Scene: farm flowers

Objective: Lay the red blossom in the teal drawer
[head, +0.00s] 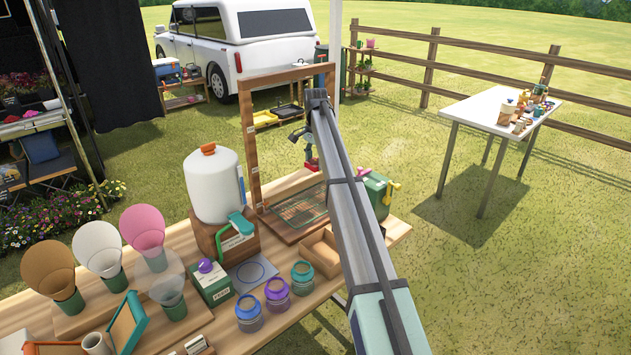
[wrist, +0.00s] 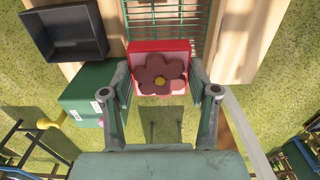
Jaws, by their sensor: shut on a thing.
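The red blossom is a dull red flower with a yellow centre on a bright red square block (wrist: 160,50). In the wrist view my gripper (wrist: 160,76) has a finger on each side of the block and is shut on it. In the head view the red piece (head: 311,163) shows small under my gripper (head: 310,150), above the table's far right part, near the wooden frame. I cannot pick out a teal drawer for certain. A green box (wrist: 90,97) with a yellow knob is left of my gripper; it also shows in the head view (head: 372,196), partly behind my arm.
A wooden frame (head: 250,150) stands beside a grid board (head: 300,212). A white dispenser (head: 213,188), several jars and paper cones crowd the table's left and middle. A black tray (wrist: 65,45) is at upper left in the wrist view.

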